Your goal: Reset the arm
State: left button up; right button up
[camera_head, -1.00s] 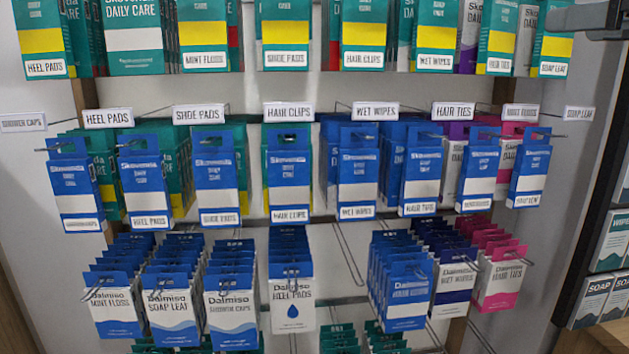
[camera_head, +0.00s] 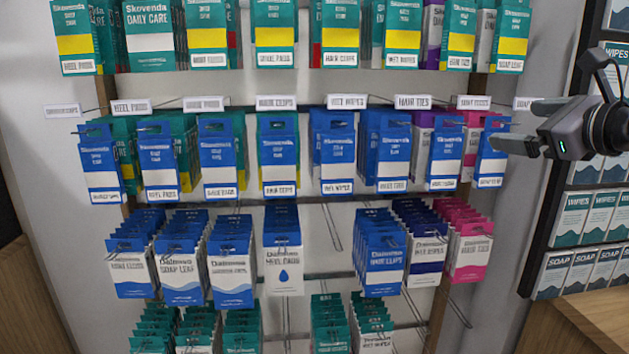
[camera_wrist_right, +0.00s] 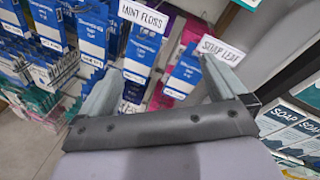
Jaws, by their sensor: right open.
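My right gripper (camera_head: 515,124) shows at the right of the head view, in front of the right end of the hanging display. Its two fingers are spread apart and point left, with nothing between them. In the right wrist view the open gripper (camera_wrist_right: 162,70) has blue boxes and the "MINT FLOSS" (camera_wrist_right: 144,15) and "SOAP LEAF" (camera_wrist_right: 222,50) labels beyond its fingers. My left gripper is not in view.
A wall display holds rows of boxes on hooks: green (camera_head: 275,30), blue (camera_head: 338,150) and pink (camera_head: 470,250). Bare wire hooks (camera_head: 333,235) stick out. A dark-edged shelf with "SOAP" boxes (camera_head: 553,272) and a wooden counter (camera_head: 575,325) stand at the right.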

jog(key=s+a+f+n+g+h+p, duration=0.1)
jog(key=s+a+f+n+g, duration=0.15)
jog(key=f+n, duration=0.95)
jog(key=s+a+f+n+g+h+p, duration=0.15)
jog(key=a+f, duration=0.25)
jog(key=f, duration=1.9)
jog(key=s+a+f+n, duration=0.4)
jog(key=s+f+n, duration=0.4)
jog(key=s, duration=0.5)
jog(key=s+a+f+n+g, duration=0.1)
jog(key=s+a+f+n, duration=0.3)
jog(key=s+f+n, duration=0.4)
jog(key=s+f, duration=0.2)
jog(key=s, duration=0.3)
jog(key=shift+s+a+f+y+p, duration=0.15)
jog(key=shift+a+f+y+p, duration=0.15)
jog(key=shift+y+p, duration=0.1)
